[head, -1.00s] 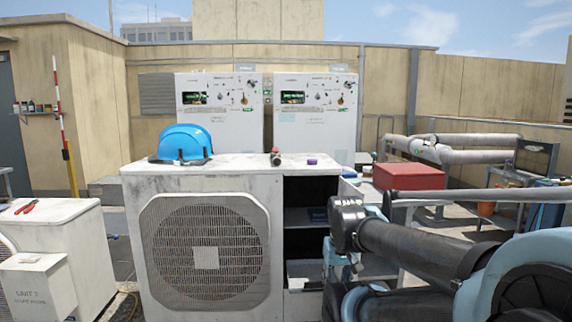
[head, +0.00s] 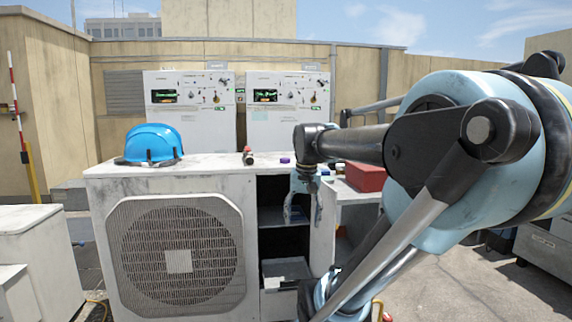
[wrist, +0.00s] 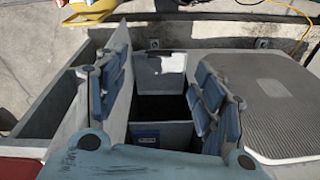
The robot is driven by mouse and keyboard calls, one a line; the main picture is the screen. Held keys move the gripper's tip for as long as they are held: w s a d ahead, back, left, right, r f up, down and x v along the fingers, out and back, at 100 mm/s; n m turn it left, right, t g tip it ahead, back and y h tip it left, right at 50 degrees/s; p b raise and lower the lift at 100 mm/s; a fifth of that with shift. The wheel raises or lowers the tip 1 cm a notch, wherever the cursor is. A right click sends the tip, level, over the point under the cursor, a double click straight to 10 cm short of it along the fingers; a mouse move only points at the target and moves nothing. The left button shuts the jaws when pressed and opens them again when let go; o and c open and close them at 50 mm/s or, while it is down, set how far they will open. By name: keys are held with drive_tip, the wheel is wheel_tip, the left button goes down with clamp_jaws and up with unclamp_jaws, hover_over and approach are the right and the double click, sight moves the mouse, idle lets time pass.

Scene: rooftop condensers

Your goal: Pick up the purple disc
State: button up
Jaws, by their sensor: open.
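The purple disc (head: 285,160) is a small low piece on top of the white condenser unit (head: 215,166), near its right end. My gripper (head: 303,218) hangs with its fingers down in front of the unit's open dark bay, below and a little right of the disc. Its fingers are apart with nothing between them. The wrist view also shows the open gripper (wrist: 163,85) above the open bay, with blue pads on both fingers. The disc does not show in the wrist view.
A red box (head: 366,177) stands right of my gripper. The bay holds a blue item (wrist: 146,135). An open door panel (head: 322,228) stands beside the bay.

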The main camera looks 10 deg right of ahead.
drive_tip(key=w+r+m+g, duration=0.1)
drive_tip(key=w+r+m, duration=0.4)
drive_tip(key=w+r, duration=1.5)
drive_tip(key=m+g+y, duration=0.1)
drive_tip(key=m, duration=0.5)
approach(285, 158)
drive_tip(key=f, duration=0.3)
drive_tip(key=shift+w+a+f, duration=0.1)
drive_tip(key=shift+a+f, duration=0.15)
drive_tip(key=shift+f, duration=0.05)
drive_tip(key=shift+a+f, duration=0.1)
drive_tip(key=shift+f, duration=2.45)
drive_tip(key=shift+c, duration=0.4)
drive_tip(key=c, duration=1.1)
